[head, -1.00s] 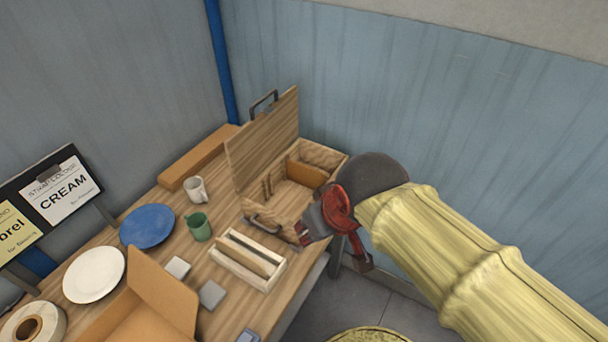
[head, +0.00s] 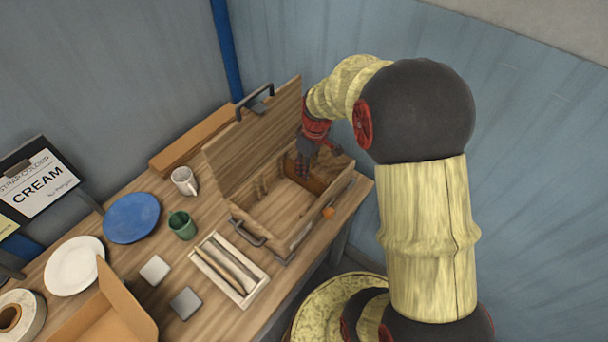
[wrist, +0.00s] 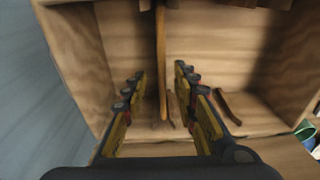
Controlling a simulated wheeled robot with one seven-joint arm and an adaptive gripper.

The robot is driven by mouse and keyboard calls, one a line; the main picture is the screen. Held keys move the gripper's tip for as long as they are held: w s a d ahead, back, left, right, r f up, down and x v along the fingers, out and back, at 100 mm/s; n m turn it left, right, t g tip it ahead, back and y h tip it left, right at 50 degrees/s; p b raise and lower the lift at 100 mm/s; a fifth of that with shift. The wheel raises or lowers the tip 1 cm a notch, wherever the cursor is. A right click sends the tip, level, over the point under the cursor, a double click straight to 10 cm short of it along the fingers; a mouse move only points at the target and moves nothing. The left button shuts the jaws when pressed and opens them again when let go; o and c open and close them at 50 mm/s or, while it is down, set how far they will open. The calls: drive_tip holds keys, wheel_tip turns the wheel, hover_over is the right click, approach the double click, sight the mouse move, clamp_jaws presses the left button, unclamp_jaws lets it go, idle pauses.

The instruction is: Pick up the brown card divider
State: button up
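The brown card divider (head: 317,184) stands inside the open wooden case (head: 300,235), near its right end in the head view, partly hidden by my gripper. In the wrist view the divider (wrist: 161,55) shows edge-on as a thin upright strip. My gripper (head: 304,172) reaches down into the case. In the wrist view my gripper (wrist: 160,72) is open, with one finger on each side of the divider and a gap to each. Whether a fingertip touches it cannot be told.
The case's raised lid (head: 255,135) stands behind my gripper. A white tray with slats (head: 232,293), a green cup (head: 182,225), a white mug (head: 184,181), a blue plate (head: 131,218) and a white plate (head: 74,266) are to the left. Wall behind.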

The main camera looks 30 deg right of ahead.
sight(304, 187)
drive_tip(key=f, duration=0.2)
drive_tip(key=f+b, duration=0.1)
drive_tip(key=f, duration=0.1)
drive_tip(key=w+f, duration=0.1)
drive_tip(key=f, duration=0.1)
drive_tip(key=shift+a+f, duration=0.25)
drive_tip(key=shift+a, duration=0.05)
drive_tip(key=shift+c, duration=0.8)
clamp_jaws()
